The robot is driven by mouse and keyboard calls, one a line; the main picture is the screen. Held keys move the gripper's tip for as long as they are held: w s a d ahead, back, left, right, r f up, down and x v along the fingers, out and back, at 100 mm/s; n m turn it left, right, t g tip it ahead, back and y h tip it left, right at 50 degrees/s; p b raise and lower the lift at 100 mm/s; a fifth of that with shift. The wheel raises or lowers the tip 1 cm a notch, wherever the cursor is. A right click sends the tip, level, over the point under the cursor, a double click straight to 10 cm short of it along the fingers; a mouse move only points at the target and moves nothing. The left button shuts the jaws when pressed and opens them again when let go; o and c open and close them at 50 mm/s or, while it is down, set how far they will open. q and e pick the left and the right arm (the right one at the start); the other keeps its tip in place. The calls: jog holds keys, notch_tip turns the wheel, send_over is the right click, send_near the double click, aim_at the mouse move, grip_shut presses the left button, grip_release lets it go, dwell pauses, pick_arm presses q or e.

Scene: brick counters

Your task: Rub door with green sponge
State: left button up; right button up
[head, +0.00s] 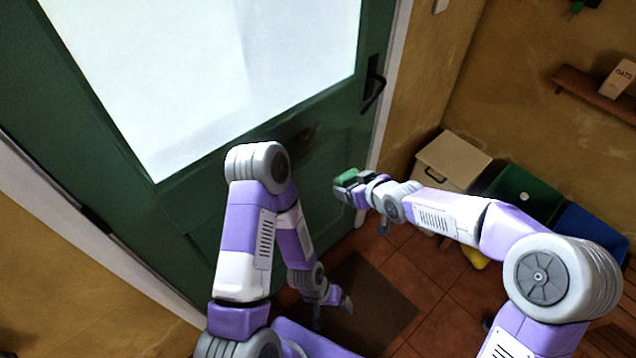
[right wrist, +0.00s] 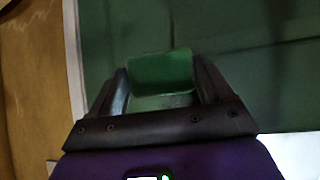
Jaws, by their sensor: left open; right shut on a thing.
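The green door (head: 195,215) has a large pale window panel and a black handle (head: 373,92). A dark brownish smudge (head: 303,143) shows on the door below the panel. My right gripper (head: 349,186) is shut on the green sponge (head: 345,178), close to the door's lower right part; contact cannot be told. In the right wrist view the sponge (right wrist: 161,73) sits between the two fingers, with the green door behind it. My left gripper (head: 335,306) is open and empty, hanging low over the floor mat near the door.
A beige box (head: 453,155), a green bin (head: 524,192) and a blue bin (head: 592,232) stand along the right wall. A yellow thing (head: 474,257) lies by them. A wall shelf (head: 590,92) holds a carton. A brown mat (head: 372,295) lies on the tiled floor.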

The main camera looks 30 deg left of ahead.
pick_arm(q)
notch_tip(320, 180, down, 2)
jog(key=shift+f+b, duration=0.25)
jog(key=shift+b, duration=0.45)
pick_arm(e)
jog(key=a+r+n+y, duration=0.2)
jog(key=a+y, duration=0.2)
jog(key=a, duration=1)
jog(key=shift+s+a+r, duration=0.2)
jog(key=shift+a+r, duration=0.1)
jog(key=shift+a, duration=0.1)
pick_arm(q)
jog(key=shift+r, duration=0.1)
pick_arm(e)
jog(key=shift+w+a, duration=0.3)
jog(key=shift+a, duration=0.4)
